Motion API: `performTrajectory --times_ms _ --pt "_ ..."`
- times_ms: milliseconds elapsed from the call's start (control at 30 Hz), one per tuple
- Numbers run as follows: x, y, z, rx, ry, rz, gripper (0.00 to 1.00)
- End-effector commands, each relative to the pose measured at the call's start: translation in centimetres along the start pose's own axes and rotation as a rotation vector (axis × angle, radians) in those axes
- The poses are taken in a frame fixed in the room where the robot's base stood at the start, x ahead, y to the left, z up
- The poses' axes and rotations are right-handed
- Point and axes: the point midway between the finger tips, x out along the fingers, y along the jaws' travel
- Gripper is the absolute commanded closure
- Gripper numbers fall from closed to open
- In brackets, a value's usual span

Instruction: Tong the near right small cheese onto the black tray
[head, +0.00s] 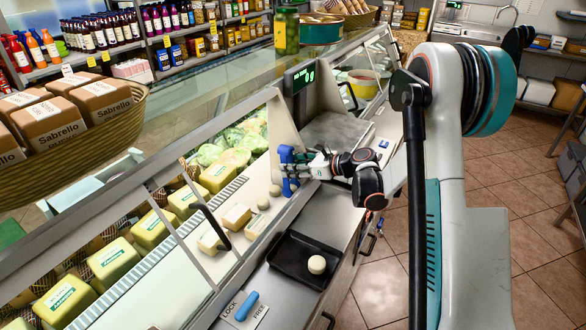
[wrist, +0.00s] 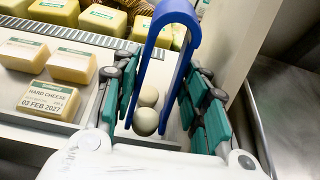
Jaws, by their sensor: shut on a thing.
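In the wrist view the tongs (wrist: 176,14) form a blue U between my teal finger pads. In the wrist view both cheeses (wrist: 148,96) (wrist: 145,121) show between the tong legs; I cannot tell whether the tongs touch either. The black tray (head: 288,259) is nearer, with one small round cheese (head: 317,265) on it.
Pale cheese blocks (head: 237,217) lie left of the small cheeses, one labelled hard cheese (wrist: 48,98). A lock sign with a blue handle (head: 246,306) is in front of the tray. A glass-fronted case (head: 175,160) runs along the left; a scale (head: 335,132) stands behind the tongs.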

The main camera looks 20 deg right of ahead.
Motion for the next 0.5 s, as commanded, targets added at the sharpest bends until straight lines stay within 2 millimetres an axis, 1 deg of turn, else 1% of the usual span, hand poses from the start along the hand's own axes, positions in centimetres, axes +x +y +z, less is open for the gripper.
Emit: performTrajectory --times_ms 33,500 --pt "-0.2 0.0 0.6 0.0 0.0 0.0 0.9" --pt "-1.6 0.0 4.2 0.0 0.0 0.0 0.9"
